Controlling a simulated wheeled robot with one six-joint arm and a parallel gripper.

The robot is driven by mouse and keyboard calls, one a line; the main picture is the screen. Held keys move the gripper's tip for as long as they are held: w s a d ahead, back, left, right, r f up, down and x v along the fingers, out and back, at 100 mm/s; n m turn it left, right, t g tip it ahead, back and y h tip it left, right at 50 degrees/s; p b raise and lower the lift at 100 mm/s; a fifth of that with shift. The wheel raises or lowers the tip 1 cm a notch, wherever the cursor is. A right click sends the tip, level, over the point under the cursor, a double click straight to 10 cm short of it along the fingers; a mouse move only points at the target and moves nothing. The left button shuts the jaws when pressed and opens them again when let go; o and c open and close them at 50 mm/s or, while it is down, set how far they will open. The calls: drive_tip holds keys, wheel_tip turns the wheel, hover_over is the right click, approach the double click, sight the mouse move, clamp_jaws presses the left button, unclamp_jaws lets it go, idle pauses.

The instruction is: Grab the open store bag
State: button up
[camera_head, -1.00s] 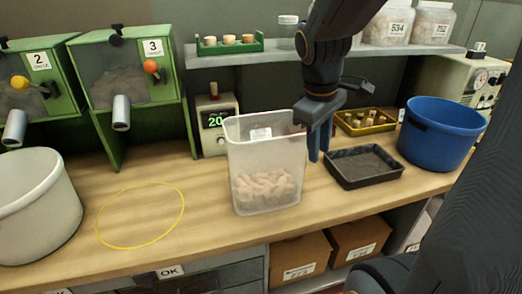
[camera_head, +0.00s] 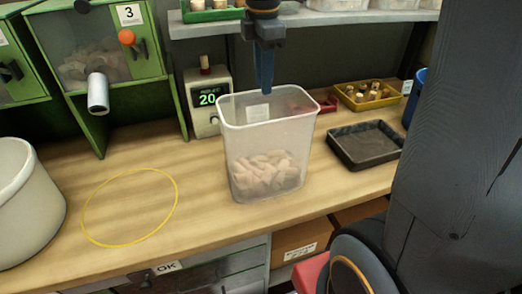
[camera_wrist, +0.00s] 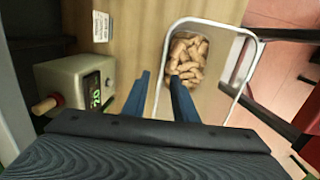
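The only open, bag-like holder I see is a translucent, open-topped tub (camera_head: 240,140) with a pale label, standing upright on the bench. Corks (camera_head: 265,172) fill its lower part. My gripper (camera_head: 264,82) points down at the tub's back rim, above the middle of that side. In the wrist view the two blue fingers of my gripper (camera_wrist: 160,76) are apart, and one side of the tub's rim (camera_wrist: 164,48) appears to run between them. I cannot tell whether either finger touches the wall. The corks (camera_wrist: 186,58) also show there.
A black tray (camera_head: 364,145) and a yellow tray (camera_head: 368,95) lie to the right, a white bucket (camera_head: 25,200) far left. A yellow ring (camera_head: 130,244) marks clear bench. A shelf (camera_head: 340,18) overhangs behind.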

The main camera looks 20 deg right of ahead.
sight(258, 113)
drive_tip(key=shift+g, duration=0.5)
drive_tip(key=f, duration=0.1)
drive_tip(key=a+f, duration=0.1)
drive_tip(key=f, duration=0.3)
drive_tip(key=shift+s+a+f, duration=0.15)
drive_tip(key=shift+a+f, duration=0.05)
drive_tip(key=shift+a, duration=0.1)
drive_tip(key=shift+w+d+f+p, duration=0.15)
drive_tip(key=shift+f+p, duration=0.3)
drive_tip(key=shift+f, duration=0.8)
drive_tip(key=shift+w+f+p, duration=0.1)
drive_tip(key=shift+f+p, duration=0.3)
drive_tip(key=shift+f, duration=0.85)
clamp_jaws()
